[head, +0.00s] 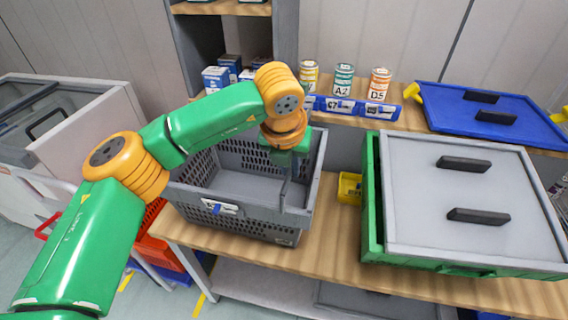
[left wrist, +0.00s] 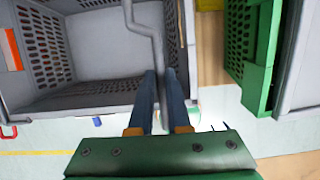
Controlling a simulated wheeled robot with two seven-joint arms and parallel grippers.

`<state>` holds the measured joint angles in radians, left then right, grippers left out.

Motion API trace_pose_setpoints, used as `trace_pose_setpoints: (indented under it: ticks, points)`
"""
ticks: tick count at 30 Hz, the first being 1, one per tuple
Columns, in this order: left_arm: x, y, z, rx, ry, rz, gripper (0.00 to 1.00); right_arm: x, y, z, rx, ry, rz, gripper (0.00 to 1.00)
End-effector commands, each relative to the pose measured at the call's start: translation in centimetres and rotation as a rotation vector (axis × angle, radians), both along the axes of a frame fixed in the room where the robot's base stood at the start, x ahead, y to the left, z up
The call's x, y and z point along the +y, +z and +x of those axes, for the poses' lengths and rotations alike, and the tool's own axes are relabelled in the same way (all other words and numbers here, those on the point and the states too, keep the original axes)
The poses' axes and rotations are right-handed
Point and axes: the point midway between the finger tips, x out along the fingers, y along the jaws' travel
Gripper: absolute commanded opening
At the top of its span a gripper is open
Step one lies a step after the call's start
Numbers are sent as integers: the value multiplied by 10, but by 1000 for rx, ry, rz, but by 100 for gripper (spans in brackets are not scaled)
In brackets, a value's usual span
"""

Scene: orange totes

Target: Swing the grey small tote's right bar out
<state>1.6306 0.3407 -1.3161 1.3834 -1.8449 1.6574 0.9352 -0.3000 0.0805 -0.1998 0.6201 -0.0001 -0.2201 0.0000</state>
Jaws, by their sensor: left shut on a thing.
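The grey small tote (head: 236,224) stands on the wooden bench, an open basket with slotted walls. Its interior looks empty. In the left wrist view the tote (left wrist: 95,97) fills the upper left. The right bar (left wrist: 150,34), a thin grey bent rod, runs down between my fingertips. My left gripper (left wrist: 160,82) is shut on this bar. In the head view my left gripper (head: 289,165) points down over the tote's right part, its fingers partly hidden by my wrist. My right gripper is not in view.
A green tote with a grey lid (head: 440,195) stands to the right, across a narrow gap. A small yellow bin (head: 349,188) sits in that gap. Cans (head: 344,80) and a blue rail (head: 350,108) are behind. A blue lidded tote (head: 490,112) is at the back right.

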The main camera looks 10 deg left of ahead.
Motion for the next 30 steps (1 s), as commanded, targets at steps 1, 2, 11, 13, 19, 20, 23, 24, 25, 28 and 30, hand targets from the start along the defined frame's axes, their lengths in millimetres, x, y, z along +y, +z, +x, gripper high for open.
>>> trace_pose_setpoints:
  ticks: [1, 2, 11, 13, 19, 20, 23, 24, 25, 28, 30]
  points:
    - [0, 0, 0, -1, 0, 0, 4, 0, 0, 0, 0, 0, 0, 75]
    - [-1, 0, 0, -1, 0, 0, 4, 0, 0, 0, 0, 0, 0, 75]
    - [-19, -8, -1, 0, 0, 1, 4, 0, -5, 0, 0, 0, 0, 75]
    - [-18, -7, -1, 0, 0, 1, 4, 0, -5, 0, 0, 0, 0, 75]
    - [-23, -12, -1, 0, 0, 1, 4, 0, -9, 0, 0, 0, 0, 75]
    - [-25, -15, -1, 0, 0, 1, 5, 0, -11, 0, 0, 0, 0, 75]
    - [-33, -22, -1, 1, 0, 1, 4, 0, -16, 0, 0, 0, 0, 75]
    - [-35, -23, -2, 1, 0, 1, 4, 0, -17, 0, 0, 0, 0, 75]
    - [-36, -23, -1, 1, 1, 1, 4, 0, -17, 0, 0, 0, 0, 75]
    - [-36, -21, -1, 0, 1, 1, 4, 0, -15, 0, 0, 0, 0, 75]
    - [-36, -21, -1, 0, 1, 1, 24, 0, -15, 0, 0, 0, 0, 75]
